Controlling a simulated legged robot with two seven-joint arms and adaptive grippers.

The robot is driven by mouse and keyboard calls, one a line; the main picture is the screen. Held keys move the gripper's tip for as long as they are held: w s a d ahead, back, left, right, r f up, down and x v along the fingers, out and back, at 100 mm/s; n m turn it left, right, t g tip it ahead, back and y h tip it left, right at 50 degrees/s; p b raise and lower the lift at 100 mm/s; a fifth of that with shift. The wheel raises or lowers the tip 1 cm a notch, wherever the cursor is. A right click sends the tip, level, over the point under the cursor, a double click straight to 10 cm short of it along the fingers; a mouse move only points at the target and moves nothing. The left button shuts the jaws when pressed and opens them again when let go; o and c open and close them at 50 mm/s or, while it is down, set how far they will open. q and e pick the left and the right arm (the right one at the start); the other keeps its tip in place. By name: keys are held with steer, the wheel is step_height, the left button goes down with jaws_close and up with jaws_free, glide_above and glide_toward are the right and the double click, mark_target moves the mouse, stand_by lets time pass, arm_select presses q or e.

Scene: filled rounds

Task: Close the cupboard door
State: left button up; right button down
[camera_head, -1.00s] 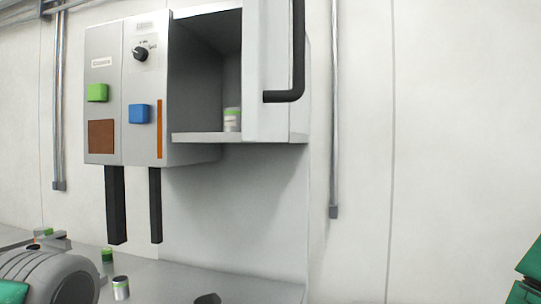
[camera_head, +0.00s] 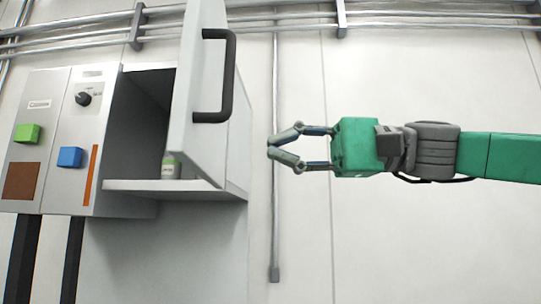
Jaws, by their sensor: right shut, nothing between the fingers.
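The cupboard (camera_head: 140,186) hangs on the wall at the left, its inside showing dark grey. Its pale door (camera_head: 191,115) stands open and sticks out toward me, with a black bar handle (camera_head: 230,75) on it. My right gripper (camera_head: 271,147) comes in from the right and points left. Its fingertips are together with nothing between them. It is right of the door and handle, apart from them in the picture. My left gripper is out of view.
A panel left of the cupboard carries a green button (camera_head: 27,133), a blue button (camera_head: 70,157) and a black knob (camera_head: 83,99). Metal pipes run along the wall above. A vertical conduit (camera_head: 275,230) runs behind my right gripper. The wall at the lower right is clear.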

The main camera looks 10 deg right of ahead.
mark_target(190, 148)
steer(key=a, duration=0.3)
steer(key=w+a, duration=0.1)
steer(key=a, duration=0.2)
steer(key=w+a+p, duration=0.1)
steer(key=a, duration=0.2)
steer(key=shift+w+a, duration=0.1)
steer(key=shift+a, duration=0.7)
steer(key=shift+d, duration=0.1)
